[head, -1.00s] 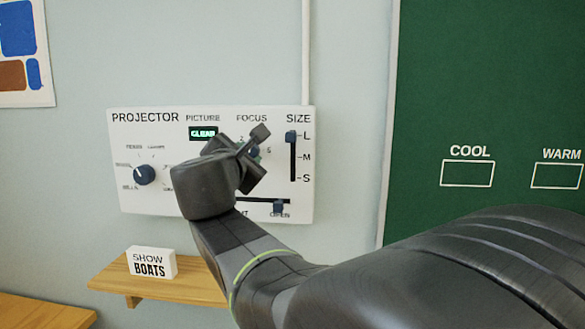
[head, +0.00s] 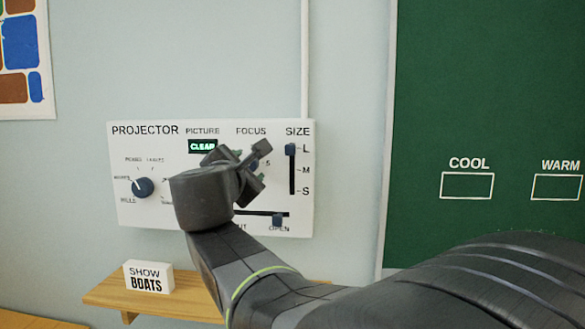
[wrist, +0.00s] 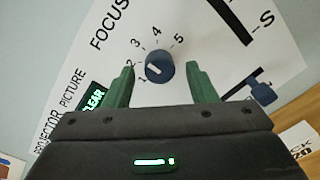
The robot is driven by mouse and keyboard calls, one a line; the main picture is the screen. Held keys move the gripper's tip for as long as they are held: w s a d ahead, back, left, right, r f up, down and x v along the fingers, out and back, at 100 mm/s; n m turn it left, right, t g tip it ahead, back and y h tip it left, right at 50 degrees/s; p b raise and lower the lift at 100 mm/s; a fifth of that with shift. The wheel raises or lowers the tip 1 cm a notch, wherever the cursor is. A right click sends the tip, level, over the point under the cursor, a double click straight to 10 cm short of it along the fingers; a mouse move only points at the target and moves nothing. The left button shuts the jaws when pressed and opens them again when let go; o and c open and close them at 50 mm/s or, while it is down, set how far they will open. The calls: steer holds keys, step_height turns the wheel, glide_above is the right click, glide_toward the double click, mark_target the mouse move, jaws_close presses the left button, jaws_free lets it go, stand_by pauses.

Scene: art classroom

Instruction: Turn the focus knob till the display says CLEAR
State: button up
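The focus knob (wrist: 160,66) is a round blue knob with a white pointer mark on the white projector panel (head: 150,215). In the wrist view its pointer faces left, toward the low end of the 1 to 5 scale. My gripper (wrist: 163,84) is open, with one green finger on each side of the knob and a visible gap at both sides. In the head view my gripper (head: 252,170) is in front of the focus area and hides most of the knob. The picture display (head: 202,146) reads CLEAR in green; it is partly visible in the wrist view (wrist: 93,98).
A size slider (head: 290,150) stands at L, right of the focus knob. A lower slider (head: 278,219) is at OPEN. A picture selector knob (head: 144,187) is at the left. A SHOW BOATS block (head: 149,277) sits on a wooden shelf (head: 105,296) below.

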steer(key=shift+s, duration=0.1)
steer(key=s, duration=1.3)
steer(key=shift+s+a+r, duration=0.2)
steer(key=shift+s+a, duration=0.1)
steer(key=shift+a, duration=0.1)
steer(key=shift+w, duration=0.1)
steer(key=w, duration=1.3)
steer(key=shift+w+d+f, duration=0.15)
steer(key=shift+w+d, duration=0.05)
steer(key=shift+d, duration=0.2)
steer(key=shift+s, duration=0.1)
